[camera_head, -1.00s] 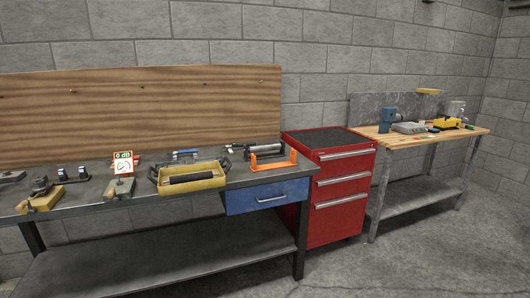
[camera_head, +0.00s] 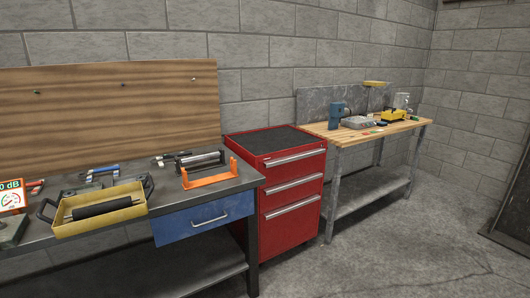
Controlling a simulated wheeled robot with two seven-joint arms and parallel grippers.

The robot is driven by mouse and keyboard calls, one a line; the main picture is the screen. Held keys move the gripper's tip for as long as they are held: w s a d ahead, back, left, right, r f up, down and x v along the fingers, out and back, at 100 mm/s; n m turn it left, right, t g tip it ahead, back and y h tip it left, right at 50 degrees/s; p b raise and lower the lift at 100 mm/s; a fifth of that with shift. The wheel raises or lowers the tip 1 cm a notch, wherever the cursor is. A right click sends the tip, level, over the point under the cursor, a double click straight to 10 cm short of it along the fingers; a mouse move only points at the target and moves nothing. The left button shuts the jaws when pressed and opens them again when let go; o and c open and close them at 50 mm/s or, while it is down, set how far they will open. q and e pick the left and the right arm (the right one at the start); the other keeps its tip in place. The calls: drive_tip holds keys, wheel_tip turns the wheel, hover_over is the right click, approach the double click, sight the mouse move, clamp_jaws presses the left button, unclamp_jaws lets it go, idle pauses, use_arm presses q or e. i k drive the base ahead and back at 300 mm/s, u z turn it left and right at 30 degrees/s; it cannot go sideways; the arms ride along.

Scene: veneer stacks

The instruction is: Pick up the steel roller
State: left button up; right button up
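A shiny grey cylinder that looks like the steel roller (camera_head: 200,159) lies at the right end of the dark workbench (camera_head: 228,189). It is just behind an orange bracket (camera_head: 211,179) with upright ends; I cannot tell whether it rests on the bracket. A yellow tray (camera_head: 72,229) with dark handles stands to its left, with a black roller (camera_head: 102,207) inside. Neither of my grippers is in view.
A red tool cabinet (camera_head: 291,202) stands right of the workbench. Farther right is a wooden-topped table (camera_head: 350,134) with a blue tool (camera_head: 336,115) and a yellow item (camera_head: 392,115). The floor (camera_head: 420,240) at the right is clear.

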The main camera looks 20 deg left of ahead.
sight(200, 158)
drive_tip(key=z, duration=0.6)
drive_tip(key=i, duration=2.4)
drive_tip(key=u, duration=0.45)
